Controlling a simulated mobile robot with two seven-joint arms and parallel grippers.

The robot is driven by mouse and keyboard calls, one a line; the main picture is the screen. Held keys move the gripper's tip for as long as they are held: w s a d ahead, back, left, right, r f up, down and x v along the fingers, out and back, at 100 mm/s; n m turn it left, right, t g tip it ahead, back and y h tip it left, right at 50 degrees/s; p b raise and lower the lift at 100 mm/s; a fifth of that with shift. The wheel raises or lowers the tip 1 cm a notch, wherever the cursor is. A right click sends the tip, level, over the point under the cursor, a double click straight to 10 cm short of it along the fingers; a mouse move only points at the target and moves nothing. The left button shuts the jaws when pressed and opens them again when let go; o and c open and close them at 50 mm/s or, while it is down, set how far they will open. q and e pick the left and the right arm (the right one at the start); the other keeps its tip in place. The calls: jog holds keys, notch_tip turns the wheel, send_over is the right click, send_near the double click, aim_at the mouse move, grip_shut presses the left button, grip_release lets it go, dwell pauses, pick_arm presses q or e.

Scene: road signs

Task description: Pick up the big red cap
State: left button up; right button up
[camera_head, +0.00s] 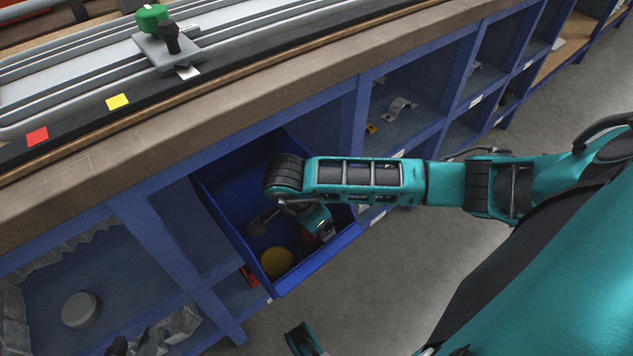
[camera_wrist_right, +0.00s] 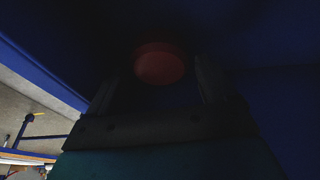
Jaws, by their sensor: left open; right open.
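A round red cap (camera_wrist_right: 160,64) shows in the dark right wrist view, inside a blue bin. My right gripper (camera_wrist_right: 158,82) is open, with one finger on each side of the cap in that view. I cannot tell whether the fingers touch it. In the head view my right arm reaches from the right into the pulled-out blue bin (camera_head: 228,220). My left gripper (camera_head: 303,340) shows only partly at the bottom edge, away from the bin.
A round yellow cap (camera_head: 277,262) lies in the bin near its front wall. Blue shelf compartments run along both sides under the workbench edge (camera_head: 250,90). A round grey piece (camera_head: 81,310) sits in the lower left compartment. The floor (camera_head: 380,270) in front is clear.

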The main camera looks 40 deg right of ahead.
jog(key=shift+d+f, duration=0.1)
jog(key=shift+f, duration=0.15)
jog(key=c, duration=0.8)
jog(key=shift+r, duration=0.1)
